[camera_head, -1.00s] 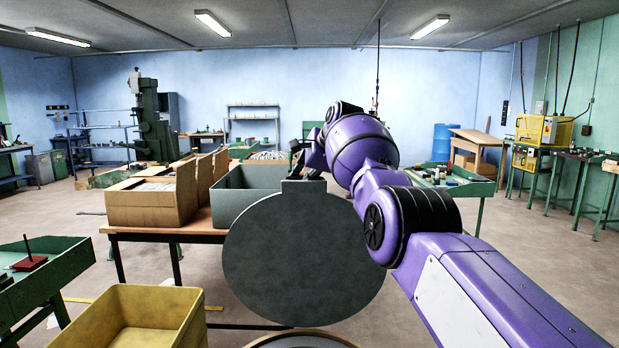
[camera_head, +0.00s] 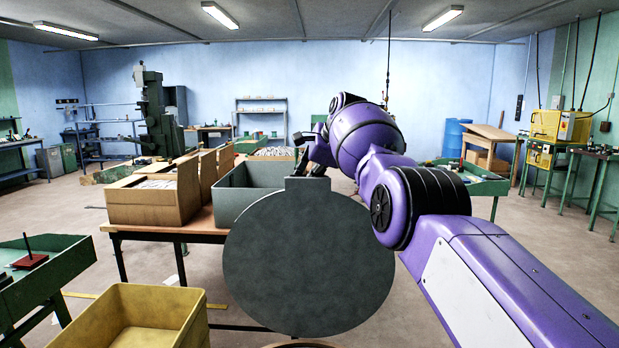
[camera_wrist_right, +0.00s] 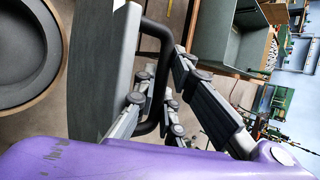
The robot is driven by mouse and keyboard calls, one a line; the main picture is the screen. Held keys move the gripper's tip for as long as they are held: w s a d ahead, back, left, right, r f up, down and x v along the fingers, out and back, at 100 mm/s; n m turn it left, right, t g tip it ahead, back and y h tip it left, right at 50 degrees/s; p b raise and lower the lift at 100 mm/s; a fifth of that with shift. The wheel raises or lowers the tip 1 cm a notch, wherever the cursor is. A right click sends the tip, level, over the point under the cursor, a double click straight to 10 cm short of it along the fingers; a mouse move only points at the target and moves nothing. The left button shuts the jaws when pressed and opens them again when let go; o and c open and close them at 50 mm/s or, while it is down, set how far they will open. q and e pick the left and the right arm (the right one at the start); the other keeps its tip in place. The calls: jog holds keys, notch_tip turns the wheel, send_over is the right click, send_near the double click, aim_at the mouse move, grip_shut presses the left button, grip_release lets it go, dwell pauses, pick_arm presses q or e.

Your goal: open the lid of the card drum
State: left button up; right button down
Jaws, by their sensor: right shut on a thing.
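The drum lid (camera_head: 309,262) is a dark grey round disc, standing nearly upright in the head view. In the right wrist view the lid (camera_wrist_right: 104,75) is seen almost edge-on, with a black bar handle (camera_wrist_right: 166,38) on its side. My right gripper (camera_wrist_right: 160,75) is shut on this handle; in the head view the gripper (camera_head: 312,158) is partly hidden behind the lid's top. The card drum (camera_wrist_right: 52,88) shows its tan rim and dark round inside at the left of the wrist view. Only a sliver of its rim shows at the head view's bottom edge. My left gripper is out of view.
A table (camera_head: 215,226) behind the lid carries open cardboard boxes (camera_head: 150,207) and a grey-green bin (camera_head: 232,200). A yellow bin (camera_head: 130,322) stands at the lower left, near a green bench (camera_head: 40,285). Open floor lies at the left and right.

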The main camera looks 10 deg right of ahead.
jog(key=shift+a+f, duration=0.1)
jog(key=shift+f, duration=0.25)
jog(key=c, duration=2)
grip_release()
jog(key=shift+s, duration=0.1)
jog(key=shift+r, duration=0.1)
jog(key=shift+r, duration=0.2)
jog(key=shift+s+d+r, duration=0.15)
jog(key=shift+d+r, duration=0.05)
jog(key=shift+r, duration=0.25)
jog(key=v, duration=1)
jog(key=shift+s+r, duration=0.15)
jog(key=shift+s, duration=0.1)
jog(key=shift+d, duration=0.1)
